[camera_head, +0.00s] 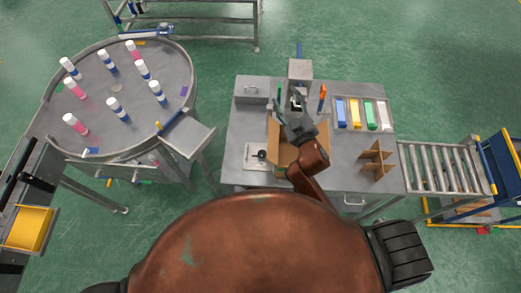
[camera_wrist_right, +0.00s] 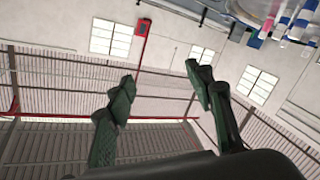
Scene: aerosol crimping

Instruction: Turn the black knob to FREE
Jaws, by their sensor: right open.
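A small black knob (camera_head: 262,154) appears on a pale plate (camera_head: 252,161) at the front left of the grey workbench. It is too small in the head view to read any label or its setting. My right gripper (camera_head: 286,113) is above the middle of the bench, up and to the right of the knob in the picture and apart from it. Its two dark fingers are spread and empty in the right wrist view (camera_wrist_right: 160,90), which shows walls and windows but no knob. My left gripper is not in view.
A cardboard box (camera_head: 284,155) lies under my right arm. A grey press-like machine (camera_head: 300,70) stands behind it. Coloured bins (camera_head: 355,113) and a cardboard divider (camera_head: 375,159) are at the right. A round table (camera_head: 120,90) with several cans stands at the left.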

